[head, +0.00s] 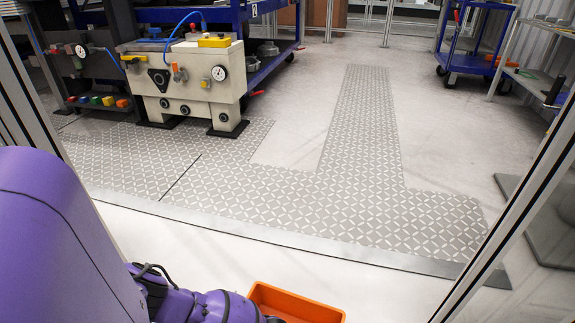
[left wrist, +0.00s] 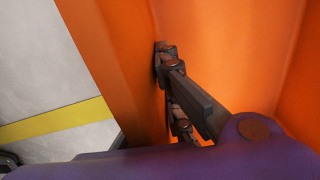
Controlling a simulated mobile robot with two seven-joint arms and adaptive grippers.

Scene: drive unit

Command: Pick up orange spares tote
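The orange spares tote (head: 297,305) shows at the bottom edge of the head view, and only its upper part is in frame. My purple left arm reaches to its left side, and a dark bit of the gripper shows at the tote's rim. In the left wrist view the tote (left wrist: 235,45) fills most of the picture. My left gripper (left wrist: 172,90) has dark finger parts against the inner side of a tote wall. I cannot tell whether the fingers are clamped on that wall. The right gripper is not in view.
A beige machine unit (head: 190,80) with a gauge stands at the upper left. Blue carts (head: 470,40) stand further back. A patterned floor mat (head: 340,205) lies ahead, with open floor around it. Metal frame posts flank both sides. A yellow floor stripe (left wrist: 60,122) runs beside the tote.

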